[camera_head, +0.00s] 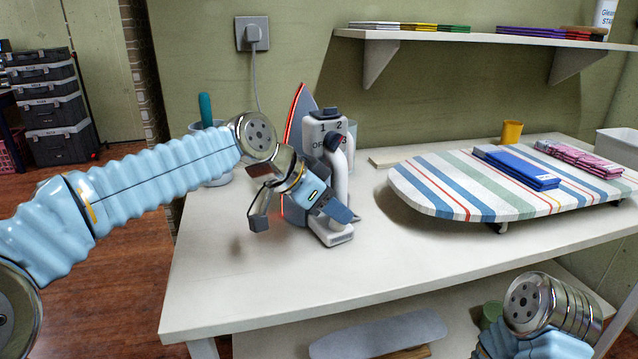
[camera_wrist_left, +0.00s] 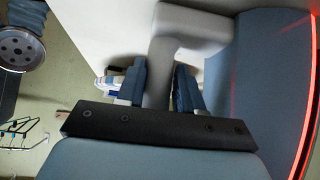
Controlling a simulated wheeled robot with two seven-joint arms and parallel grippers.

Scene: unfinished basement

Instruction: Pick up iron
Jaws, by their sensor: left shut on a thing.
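The iron (camera_head: 332,126) stands upright on its heel on the white workbench, its soleplate edge glowing red and its dial marked 1, 2, 3 and OFF. My left gripper (camera_head: 338,204) is at the iron's white handle, low on its near side. In the left wrist view the two blue fingers (camera_wrist_left: 160,90) sit on either side of the white handle (camera_wrist_left: 185,24), shut on it. The blue soleplate (camera_wrist_left: 262,75) with its red edge is beside them. The iron's heel appears to rest on the bench. My right arm shows at the lower right, but its gripper is out of view.
The workbench (camera_head: 225,290) is clear in front. A striped ironing board (camera_head: 440,196) with folded blue cloth (camera_head: 522,170) and pink cloth (camera_head: 580,158) stands to the right. A container with a teal handle (camera_head: 205,110) is behind my left arm. A wall shelf (camera_head: 450,37) hangs above.

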